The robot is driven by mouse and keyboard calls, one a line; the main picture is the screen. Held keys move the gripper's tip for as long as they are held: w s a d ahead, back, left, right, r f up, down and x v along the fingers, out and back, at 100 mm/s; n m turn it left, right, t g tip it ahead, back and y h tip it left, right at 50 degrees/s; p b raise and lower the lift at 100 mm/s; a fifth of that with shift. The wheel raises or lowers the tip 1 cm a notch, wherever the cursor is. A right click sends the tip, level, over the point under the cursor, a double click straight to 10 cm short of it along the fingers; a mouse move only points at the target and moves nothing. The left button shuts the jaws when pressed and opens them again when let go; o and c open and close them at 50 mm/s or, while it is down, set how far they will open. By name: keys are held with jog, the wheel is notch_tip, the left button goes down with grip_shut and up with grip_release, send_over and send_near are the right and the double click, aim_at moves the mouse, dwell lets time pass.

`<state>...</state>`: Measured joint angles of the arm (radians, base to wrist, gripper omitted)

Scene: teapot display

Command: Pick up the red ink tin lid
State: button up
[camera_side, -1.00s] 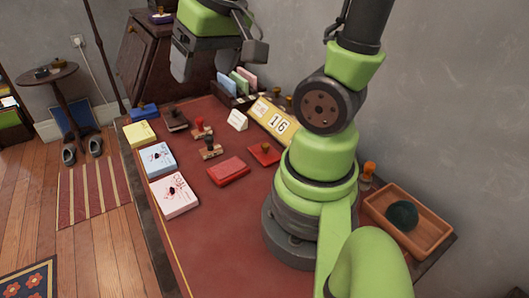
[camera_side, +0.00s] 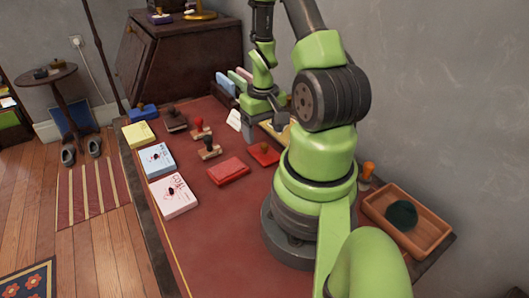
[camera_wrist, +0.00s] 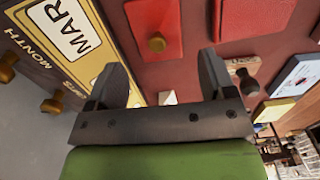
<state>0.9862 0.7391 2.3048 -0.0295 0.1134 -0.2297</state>
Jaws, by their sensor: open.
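The red ink tin lid (camera_side: 265,155) is a flat red square with a small brass-brown knob. It lies on the red desk top, right of the red tin (camera_side: 228,171). In the wrist view the lid (camera_wrist: 150,22) is at the top centre, with its knob standing toward the camera. My gripper (camera_side: 265,123) is above the desk, behind the lid in the side view and partly over the calendar. In the wrist view my gripper (camera_wrist: 161,72) has its fingers apart and empty, with the lid beyond the fingertips and not between them.
A yellow perpetual calendar (camera_wrist: 75,45) with brown knobs is close to one finger. Wooden stamps (camera_side: 208,148) stand left of the lid. Boxes (camera_side: 173,196) line the left desk edge. A wooden tray (camera_side: 425,236) is at right. The front desk is clear.

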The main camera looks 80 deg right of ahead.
aim_at(264, 145)
jog(key=shift+s+d+f, duration=0.1)
jog(key=shift+f, duration=2.9)
jog(key=c, duration=0.7)
